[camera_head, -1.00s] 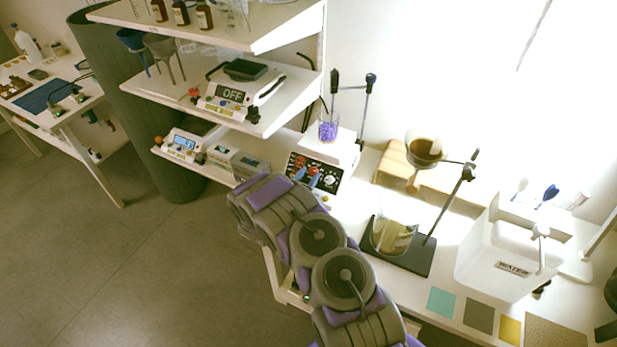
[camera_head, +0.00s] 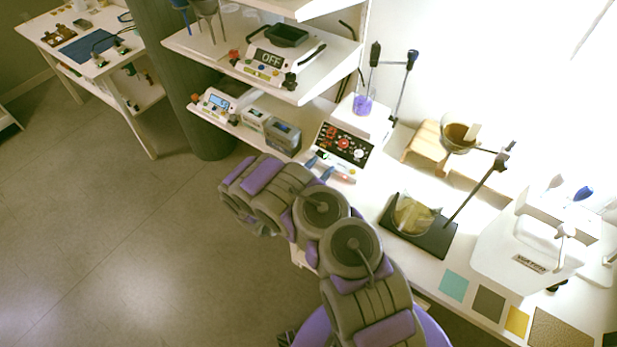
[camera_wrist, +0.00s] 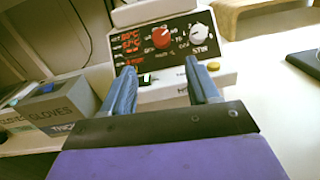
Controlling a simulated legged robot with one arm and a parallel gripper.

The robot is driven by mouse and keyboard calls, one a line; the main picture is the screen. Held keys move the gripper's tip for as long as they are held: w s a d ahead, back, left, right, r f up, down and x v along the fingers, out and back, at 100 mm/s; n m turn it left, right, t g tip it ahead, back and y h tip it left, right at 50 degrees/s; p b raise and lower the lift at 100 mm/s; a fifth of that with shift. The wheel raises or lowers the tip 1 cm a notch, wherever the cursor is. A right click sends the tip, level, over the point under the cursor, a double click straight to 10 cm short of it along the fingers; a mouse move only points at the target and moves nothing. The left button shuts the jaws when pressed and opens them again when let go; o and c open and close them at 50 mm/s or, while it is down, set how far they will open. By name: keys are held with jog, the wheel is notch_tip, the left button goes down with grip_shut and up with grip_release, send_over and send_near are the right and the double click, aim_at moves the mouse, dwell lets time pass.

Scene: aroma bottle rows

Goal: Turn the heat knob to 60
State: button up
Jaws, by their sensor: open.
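The hotplate stirrer (camera_head: 344,145) stands on the bench with a dark front panel. In the wrist view the red knob (camera_wrist: 161,37) sits left of the white knob (camera_wrist: 197,32), which has STIR under it. Red digits (camera_wrist: 131,42) show in two rows left of the red knob, too small to read surely. A beaker of purple contents (camera_head: 362,105) stands on top. My gripper (camera_wrist: 160,75) is open and empty, its two blue fingers apart, below and in front of the panel. It also shows in the head view (camera_head: 319,167), clear of the knobs.
Glove boxes (camera_wrist: 55,108) stand left of the stirrer. A shelf with a device reading OFF (camera_head: 270,60) is at upper left.

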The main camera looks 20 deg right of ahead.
jog(key=p+v, duration=0.1)
jog(key=v, duration=0.5)
jog(key=shift+s+a, duration=0.15)
jog(key=shift+a, duration=0.1)
